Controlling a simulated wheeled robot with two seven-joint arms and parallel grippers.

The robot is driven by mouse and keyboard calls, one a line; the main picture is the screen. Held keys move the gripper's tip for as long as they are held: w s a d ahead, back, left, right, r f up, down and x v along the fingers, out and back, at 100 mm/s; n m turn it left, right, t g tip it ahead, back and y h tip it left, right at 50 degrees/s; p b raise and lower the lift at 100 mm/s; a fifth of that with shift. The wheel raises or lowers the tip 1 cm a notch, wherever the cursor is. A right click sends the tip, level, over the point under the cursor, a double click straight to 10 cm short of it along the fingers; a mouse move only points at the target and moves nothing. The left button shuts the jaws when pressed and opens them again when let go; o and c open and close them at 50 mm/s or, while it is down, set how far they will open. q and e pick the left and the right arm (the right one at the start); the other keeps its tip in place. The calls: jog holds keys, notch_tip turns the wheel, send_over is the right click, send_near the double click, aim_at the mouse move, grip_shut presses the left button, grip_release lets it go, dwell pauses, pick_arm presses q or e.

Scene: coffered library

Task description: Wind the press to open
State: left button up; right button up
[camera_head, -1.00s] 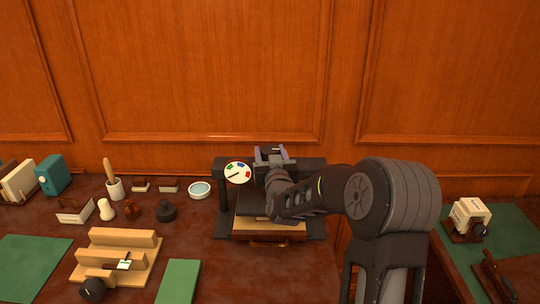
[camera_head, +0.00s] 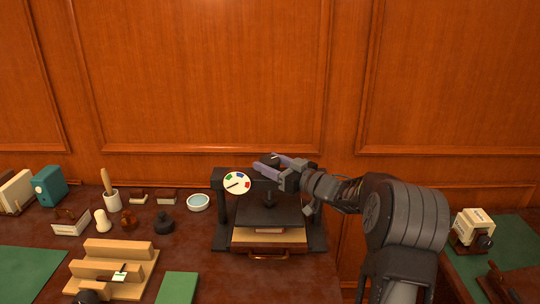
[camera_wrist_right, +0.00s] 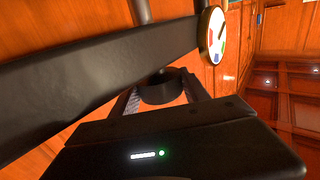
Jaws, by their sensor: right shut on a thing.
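The press (camera_head: 222,214) is a black frame with a crossbar, standing against the panelled wall. Its dark flat platen (camera_head: 262,214) sits below on a screw, over a thin reddish book (camera_head: 269,230) on a wooden board (camera_head: 268,238). A white dial (camera_head: 237,183) with green, blue and red marks is at the crossbar's left; its needle points lower left. My right gripper (camera_head: 268,161) reaches in from the right above the crossbar, shut on the black round knob (camera_wrist_right: 162,88), which shows between the fingers in the wrist view. My left gripper is out of view.
A side desk at right bears a white block in a dark holder (camera_head: 472,230). The wall is close behind the press.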

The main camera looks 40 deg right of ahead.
aim_at(279, 164)
jog(key=n+y, duration=0.1)
jog(key=y+p, duration=0.1)
jog(key=shift+d+r+n+g+y, duration=0.15)
jog(key=shift+n+g+y, duration=0.15)
jog(key=shift+n+y, duration=0.1)
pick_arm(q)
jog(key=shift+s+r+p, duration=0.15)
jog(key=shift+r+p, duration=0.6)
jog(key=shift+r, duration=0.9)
pick_arm(e)
jog(key=shift+n+g+y, duration=0.7)
jog(key=shift+n+y, duration=0.3)
jog(key=shift+y, duration=0.4)
jog(key=o, duration=1.4)
jog(key=shift+c, duration=0.2)
jog(key=b+v, duration=0.1)
jog(key=v, duration=0.2)
jog(key=b+v, duration=0.1)
jog(key=v, duration=0.2)
jog(key=shift+d+f, duration=0.1)
jog(key=shift+f, duration=0.15)
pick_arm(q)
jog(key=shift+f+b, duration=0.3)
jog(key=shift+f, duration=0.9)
pick_arm(e)
jog(key=shift+v, duration=0.85)
